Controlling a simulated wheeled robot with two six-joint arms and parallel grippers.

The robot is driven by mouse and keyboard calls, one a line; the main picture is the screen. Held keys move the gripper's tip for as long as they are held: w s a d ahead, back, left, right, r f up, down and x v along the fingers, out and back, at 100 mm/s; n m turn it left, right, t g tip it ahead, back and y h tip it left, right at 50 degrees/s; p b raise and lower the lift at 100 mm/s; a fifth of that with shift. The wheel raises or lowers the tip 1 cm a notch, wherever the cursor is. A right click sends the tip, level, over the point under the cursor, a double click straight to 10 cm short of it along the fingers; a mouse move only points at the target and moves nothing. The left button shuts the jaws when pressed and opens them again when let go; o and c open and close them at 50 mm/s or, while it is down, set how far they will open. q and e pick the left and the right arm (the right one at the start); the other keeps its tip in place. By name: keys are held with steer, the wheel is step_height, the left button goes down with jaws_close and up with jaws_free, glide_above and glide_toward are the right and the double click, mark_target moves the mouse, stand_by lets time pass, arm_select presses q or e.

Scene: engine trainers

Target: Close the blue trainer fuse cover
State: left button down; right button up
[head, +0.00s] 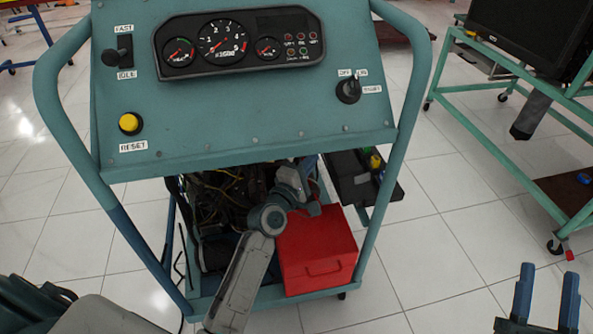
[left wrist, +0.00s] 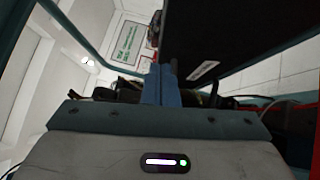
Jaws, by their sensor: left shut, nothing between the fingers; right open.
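The blue trainer (head: 245,120) stands in front of me, with its sloped control panel on top. Under the panel's right side, a black open box (head: 385,200) with small yellow and green parts inside looks like the fuse box; I cannot make out its cover clearly. My left arm reaches under the panel, and its fingers are hidden in the head view. In the left wrist view my left gripper (left wrist: 161,72) is shut and empty, with a large dark panel (left wrist: 215,35) bearing a white label beyond it. My right gripper (head: 548,268) is open and empty at the lower right.
A red box (head: 318,262) sits on the trainer's lower frame beside my left arm. Engine parts and wires (head: 220,195) fill the space under the panel. A green cart (head: 500,110) with a dark monitor stands at the right. Tiled floor between is clear.

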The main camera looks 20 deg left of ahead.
arm_select(q)
steer(key=shift+w+d+r, duration=0.2)
steer(key=shift+w+d, duration=0.25)
steer(key=shift+d, duration=0.2)
